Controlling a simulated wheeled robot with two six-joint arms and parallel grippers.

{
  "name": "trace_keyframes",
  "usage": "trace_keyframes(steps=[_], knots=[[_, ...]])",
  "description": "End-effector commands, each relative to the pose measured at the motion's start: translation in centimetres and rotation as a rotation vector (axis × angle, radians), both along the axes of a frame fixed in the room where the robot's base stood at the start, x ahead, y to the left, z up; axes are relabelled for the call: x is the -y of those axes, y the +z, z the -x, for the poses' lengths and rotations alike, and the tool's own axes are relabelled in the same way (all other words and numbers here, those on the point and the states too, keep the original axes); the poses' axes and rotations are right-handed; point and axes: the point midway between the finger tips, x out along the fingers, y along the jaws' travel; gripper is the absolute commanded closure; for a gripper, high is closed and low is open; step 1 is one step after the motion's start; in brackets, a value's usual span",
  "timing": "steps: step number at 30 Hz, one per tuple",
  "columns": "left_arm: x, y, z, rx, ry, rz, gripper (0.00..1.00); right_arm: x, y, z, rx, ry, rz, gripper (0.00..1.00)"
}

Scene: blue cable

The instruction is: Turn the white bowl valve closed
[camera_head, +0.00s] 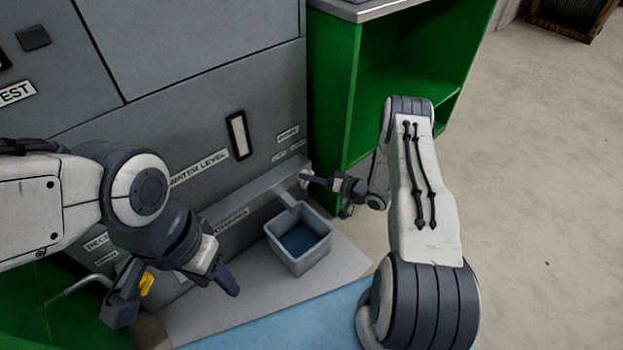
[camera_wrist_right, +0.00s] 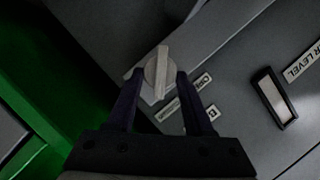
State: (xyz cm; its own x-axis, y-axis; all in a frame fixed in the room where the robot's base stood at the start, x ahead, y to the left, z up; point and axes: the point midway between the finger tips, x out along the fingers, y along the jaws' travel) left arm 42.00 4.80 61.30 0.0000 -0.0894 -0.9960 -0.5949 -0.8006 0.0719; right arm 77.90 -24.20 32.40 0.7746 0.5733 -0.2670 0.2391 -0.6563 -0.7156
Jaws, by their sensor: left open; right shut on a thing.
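The white valve (camera_wrist_right: 158,76) shows in the right wrist view as a round pale knob with a raised bar across it. It is mounted on the grey machine. In the head view it is a small pale spot (camera_head: 304,175), partly hidden by my right gripper (camera_head: 312,179). In the wrist view my right gripper (camera_wrist_right: 160,78) has one finger on each side of the knob and is shut on it. My left gripper (camera_head: 180,294) is open at the lower left, well away from the valve, with its fingers wide apart.
A grey square basin (camera_head: 299,265) with dark blue inside sits below the valve, close to my right gripper. The grey machine (camera_head: 200,110) has labels and a white gauge (camera_head: 238,136). A green shelf unit (camera_head: 338,120) stands behind my right arm. A yellow thing (camera_head: 147,284) shows near my left gripper.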

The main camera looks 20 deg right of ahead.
Motion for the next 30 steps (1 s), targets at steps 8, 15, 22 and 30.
trace_keyframes(steps=[8,15,22,30], knots=[[0.0,0.0,0.0,0.0,0.0,0.0,0.5,0.0,-0.1,0.0,-0.004,-0.001,-0.004,1.0],[0.0,0.0,0.0,0.0,0.0,0.0,0.5,0.0,-0.1,0.0,-0.004,-0.001,-0.004,0.19],[0.0,0.0,0.0,0.0,0.0,0.0,0.5,0.0,0.0,0.0,-0.002,-0.001,-0.003,0.19],[0.0,1.5,0.0,0.0,0.0,0.0,0.5,1.8,1.1,2.3,-0.004,-0.007,-0.004,0.19]])
